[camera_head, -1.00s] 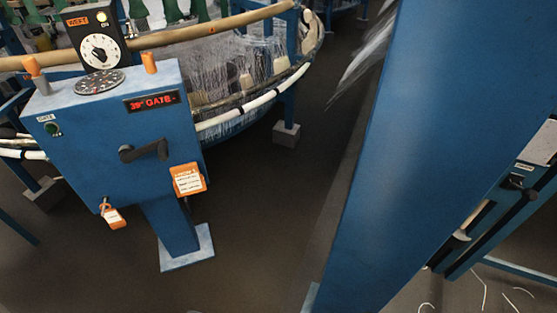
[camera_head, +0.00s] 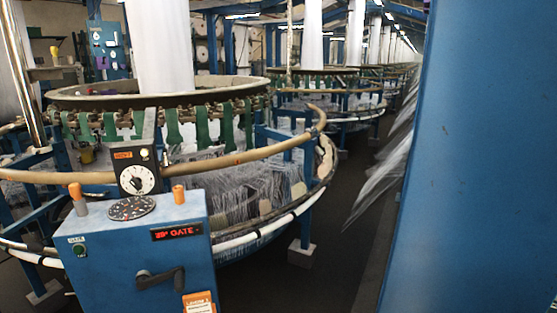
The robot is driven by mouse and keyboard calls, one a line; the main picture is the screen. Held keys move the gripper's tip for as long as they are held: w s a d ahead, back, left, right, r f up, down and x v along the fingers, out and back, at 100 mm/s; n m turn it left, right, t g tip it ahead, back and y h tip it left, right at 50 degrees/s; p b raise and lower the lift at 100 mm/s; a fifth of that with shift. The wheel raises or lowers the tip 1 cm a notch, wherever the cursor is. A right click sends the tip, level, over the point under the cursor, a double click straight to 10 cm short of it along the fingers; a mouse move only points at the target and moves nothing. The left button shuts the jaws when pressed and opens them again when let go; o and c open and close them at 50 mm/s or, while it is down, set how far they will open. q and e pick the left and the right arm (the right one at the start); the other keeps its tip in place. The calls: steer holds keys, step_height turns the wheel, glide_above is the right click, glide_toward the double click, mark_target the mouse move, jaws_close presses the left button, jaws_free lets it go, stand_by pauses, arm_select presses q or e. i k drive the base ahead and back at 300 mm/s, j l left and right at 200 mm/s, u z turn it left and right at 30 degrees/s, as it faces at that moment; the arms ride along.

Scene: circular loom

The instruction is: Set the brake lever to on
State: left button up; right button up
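A blue control box (camera_head: 100,275) stands at the lower left, in front of a circular loom. A black lever (camera_head: 166,279) is on its front face, lying close to horizontal. I see no readable brake, on or off marking beside it, so I cannot tell whether it is the brake lever. A round black dial (camera_head: 131,208) and two orange-topped knobs are on the top. An orange and white tag (camera_head: 199,302) is cut off by the lower edge. Neither of my grippers is in view.
A broad blue post (camera_head: 480,160) fills the right side. The loom's tan rail (camera_head: 230,162) and white lower rail (camera_head: 260,232) curve behind the box. A dark floor aisle (camera_head: 350,235) runs back between loom and post.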

mark_target(34, 246)
steer(key=k+l+u, duration=0.1)
steer(key=u, duration=1.6)
steer(key=i+j, duration=0.4)
steer(key=i+j+z, duration=0.1)
steer(key=i+j, duration=0.3)
steer(key=j, duration=0.15)
steer(key=i+j+z, duration=0.1)
steer(key=i+j, duration=0.3)
steer(key=j, duration=0.15)
steer(key=i+j, duration=0.35)
steer(key=j, duration=0.2)
